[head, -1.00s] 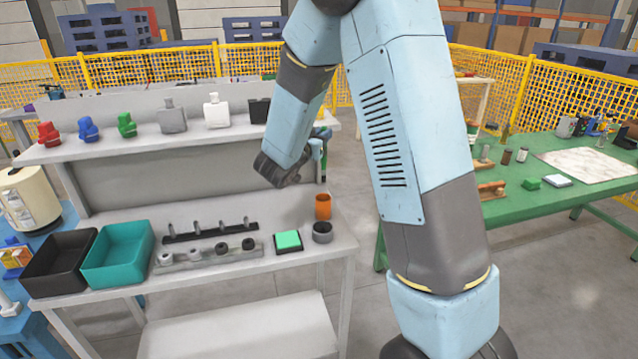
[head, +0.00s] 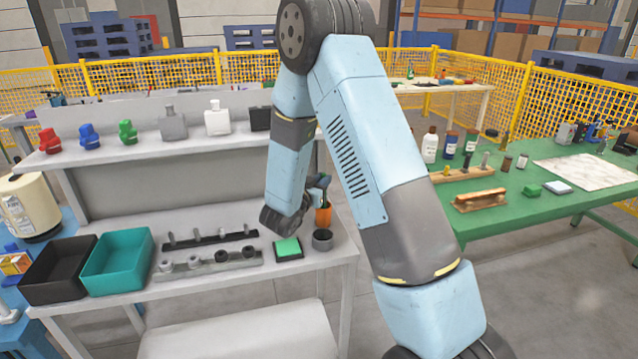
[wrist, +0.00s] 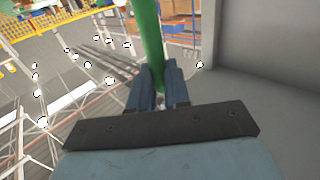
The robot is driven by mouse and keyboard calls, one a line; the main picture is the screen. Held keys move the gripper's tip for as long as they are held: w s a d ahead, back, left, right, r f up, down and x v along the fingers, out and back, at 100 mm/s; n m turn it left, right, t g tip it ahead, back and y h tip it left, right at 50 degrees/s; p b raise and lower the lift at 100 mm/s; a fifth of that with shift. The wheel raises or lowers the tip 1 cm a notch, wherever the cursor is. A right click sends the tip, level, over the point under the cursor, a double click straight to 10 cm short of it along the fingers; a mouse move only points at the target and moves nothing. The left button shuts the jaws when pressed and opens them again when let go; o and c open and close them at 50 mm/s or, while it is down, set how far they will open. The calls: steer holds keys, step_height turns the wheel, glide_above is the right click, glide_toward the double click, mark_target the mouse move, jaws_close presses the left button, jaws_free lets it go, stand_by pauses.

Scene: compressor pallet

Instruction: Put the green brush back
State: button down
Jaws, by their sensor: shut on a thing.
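The green brush (wrist: 152,45) shows in the wrist view as a long green shape between the fingers of my gripper (wrist: 158,86), which is shut on it. In the head view my gripper (head: 321,188) is low over the right end of the grey bench, right at the top of an orange cup (head: 323,217). In that view I cannot make out the brush. Whether its lower end is inside the cup or just above it cannot be told.
A dark grey round cup (head: 322,240) stands just in front of the orange cup. A green-topped pad (head: 288,247) lies left of it. A shelf (head: 190,145) with coloured parts runs behind. A green table (head: 520,205) stands to the right.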

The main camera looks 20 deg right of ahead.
steer(key=shift+f, duration=0.2)
steer(key=c, duration=1.1)
jaws_free()
